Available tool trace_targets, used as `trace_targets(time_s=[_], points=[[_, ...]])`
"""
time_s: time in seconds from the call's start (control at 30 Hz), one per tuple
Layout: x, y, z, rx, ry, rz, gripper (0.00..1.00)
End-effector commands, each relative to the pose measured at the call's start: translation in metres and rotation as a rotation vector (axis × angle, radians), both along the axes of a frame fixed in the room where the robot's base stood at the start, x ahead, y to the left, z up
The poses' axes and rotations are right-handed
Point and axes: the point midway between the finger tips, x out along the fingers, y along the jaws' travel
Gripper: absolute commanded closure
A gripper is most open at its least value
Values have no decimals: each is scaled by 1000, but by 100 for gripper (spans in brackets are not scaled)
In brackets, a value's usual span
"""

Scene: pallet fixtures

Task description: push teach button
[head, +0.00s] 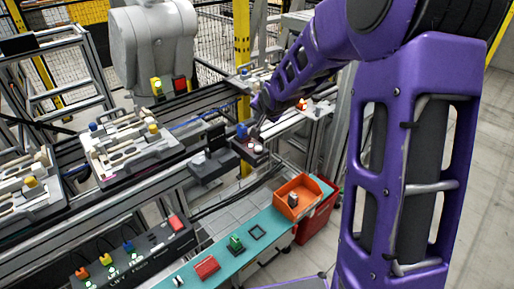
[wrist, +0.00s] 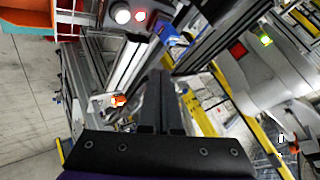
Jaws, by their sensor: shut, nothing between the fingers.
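No label that I can read as "teach" shows, so I cannot tell which button it is. A small dark control box (head: 247,154) stands by the conveyor, with a white button (head: 258,149) and a red one on top. In the wrist view the lit white button (wrist: 122,16) and the red button (wrist: 140,15) sit side by side near the top edge. A blue part (head: 242,131) is beside them, also in the wrist view (wrist: 171,36). My gripper (wrist: 158,76) is shut and empty, apart from the buttons. In the head view it is small and dark near the box.
A grey panel (head: 150,254) with several coloured connectors or buttons is at the front. A teal bench (head: 219,252) carries an orange bin (head: 299,197) and small parts. Pallets with fixtures (head: 132,146) sit on the conveyor. A yellow post (head: 242,45) rises behind my gripper.

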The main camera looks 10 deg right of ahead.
Motion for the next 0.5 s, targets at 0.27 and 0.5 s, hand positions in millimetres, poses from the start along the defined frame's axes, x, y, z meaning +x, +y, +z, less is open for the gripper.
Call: trace_targets(time_s=[0.27, 0.5], points=[[0, 0, -1, -1, 0, 1, 100], [0, 1, -18, 0, 4, 3, 100]])
